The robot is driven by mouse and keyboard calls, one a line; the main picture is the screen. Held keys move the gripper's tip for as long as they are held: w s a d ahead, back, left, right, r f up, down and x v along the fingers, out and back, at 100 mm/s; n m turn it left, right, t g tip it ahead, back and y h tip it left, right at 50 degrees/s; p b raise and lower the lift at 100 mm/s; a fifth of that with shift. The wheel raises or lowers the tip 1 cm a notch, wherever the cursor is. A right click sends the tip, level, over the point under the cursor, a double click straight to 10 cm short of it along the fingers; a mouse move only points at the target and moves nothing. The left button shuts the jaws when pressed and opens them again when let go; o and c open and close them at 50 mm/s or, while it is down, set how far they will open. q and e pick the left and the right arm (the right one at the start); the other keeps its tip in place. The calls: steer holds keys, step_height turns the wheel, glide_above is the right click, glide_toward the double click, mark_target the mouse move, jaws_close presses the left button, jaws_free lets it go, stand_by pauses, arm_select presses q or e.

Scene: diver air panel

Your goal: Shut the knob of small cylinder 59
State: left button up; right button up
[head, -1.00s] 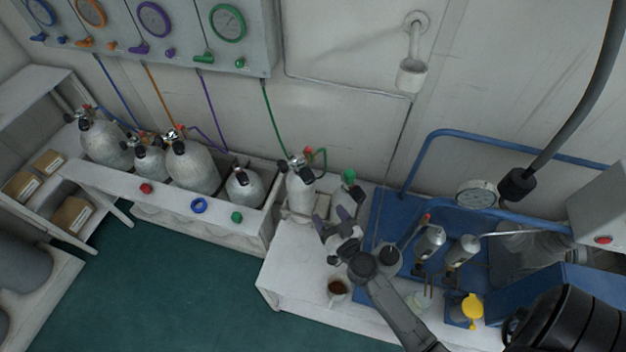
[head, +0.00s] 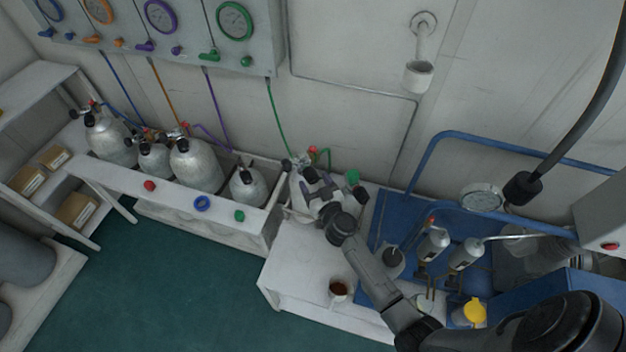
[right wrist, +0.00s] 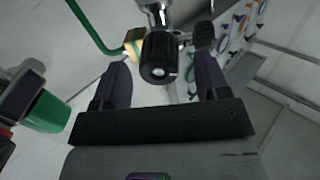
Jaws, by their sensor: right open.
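My right gripper (head: 312,182) is open at a pale cylinder by the wall, whose valve (head: 300,163) shows with a red part and a green hose. The gripper hides most of this cylinder's body. I cannot read a number 59 on any cylinder. In the right wrist view, a black knob (right wrist: 159,58) with a pale end cap stands between the spread fingers of the right gripper (right wrist: 161,78), with room on both sides. A second, smaller dark knob (right wrist: 203,36) lies behind it near the right finger. My left gripper is not in view.
A green cap (head: 352,177) stands close right of the gripper. Several cylinders stand in the white rack (head: 180,215) at left. A mug (head: 338,290) sits on the white bench. Two small cylinders (head: 432,244) stand on the blue bench. A green hose (right wrist: 92,28) runs beside the knob.

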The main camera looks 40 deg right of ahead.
steer(key=shift+x, duration=0.8)
steer(key=shift+c, duration=0.2)
steer(key=c, duration=0.9)
